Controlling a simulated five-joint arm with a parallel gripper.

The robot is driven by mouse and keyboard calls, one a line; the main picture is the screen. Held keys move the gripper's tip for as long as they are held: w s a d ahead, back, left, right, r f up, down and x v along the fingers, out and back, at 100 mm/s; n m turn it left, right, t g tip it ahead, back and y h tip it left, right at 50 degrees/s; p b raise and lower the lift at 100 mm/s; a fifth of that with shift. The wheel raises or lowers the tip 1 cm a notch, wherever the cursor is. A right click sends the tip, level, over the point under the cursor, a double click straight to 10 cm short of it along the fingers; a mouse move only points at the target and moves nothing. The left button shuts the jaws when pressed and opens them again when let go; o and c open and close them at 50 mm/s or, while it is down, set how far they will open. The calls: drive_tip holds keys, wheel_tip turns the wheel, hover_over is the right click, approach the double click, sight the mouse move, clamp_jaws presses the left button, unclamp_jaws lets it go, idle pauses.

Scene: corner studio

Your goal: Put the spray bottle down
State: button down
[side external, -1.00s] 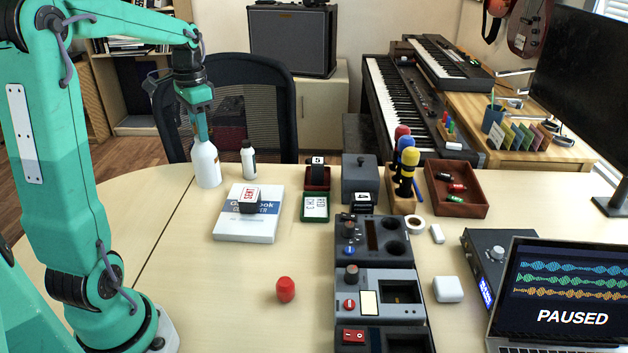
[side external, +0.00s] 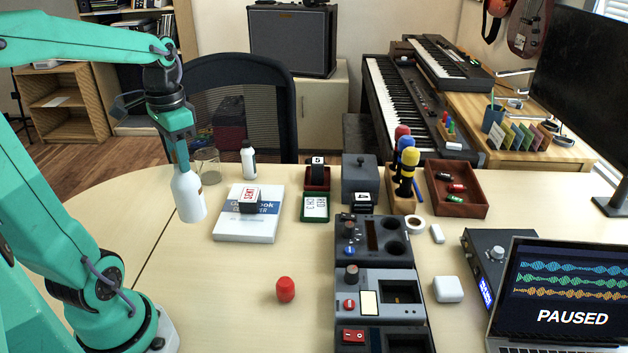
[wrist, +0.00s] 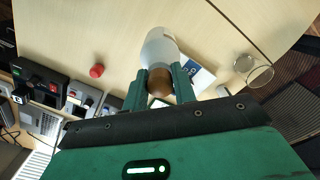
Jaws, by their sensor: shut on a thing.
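The white spray bottle (side external: 189,198) hangs below my gripper (side external: 182,163) at the left of the desk in the side external view, leaning slightly. I cannot tell whether its base touches the desk. My gripper is shut on the bottle's top. In the wrist view, the bottle's white body (wrist: 159,46) points away from my gripper (wrist: 160,88), with its brownish top between the two fingers.
A clear glass (side external: 207,167) stands behind the bottle. A small white bottle (side external: 248,160) and a white book (side external: 244,228) with a small block (side external: 249,200) on it are to the right. A red knob-like object (side external: 285,289) lies nearer. The desk (side external: 215,280) is bare around it.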

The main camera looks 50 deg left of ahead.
drive_tip(key=s+a+f, duration=0.4)
drive_tip(key=a+f, duration=0.6)
drive_tip(key=f, duration=0.1)
drive_tip(key=shift+s+a, duration=0.3)
drive_tip(key=shift+a, duration=0.05)
idle(0.7)
drive_tip(key=shift+f, duration=0.1)
drive_tip(key=c, duration=1.1)
unclamp_jaws()
wheel_tip(320, 180, up, 12)
drive_tip(key=shift+r, duration=0.15)
drive_tip(key=shift+d, duration=0.1)
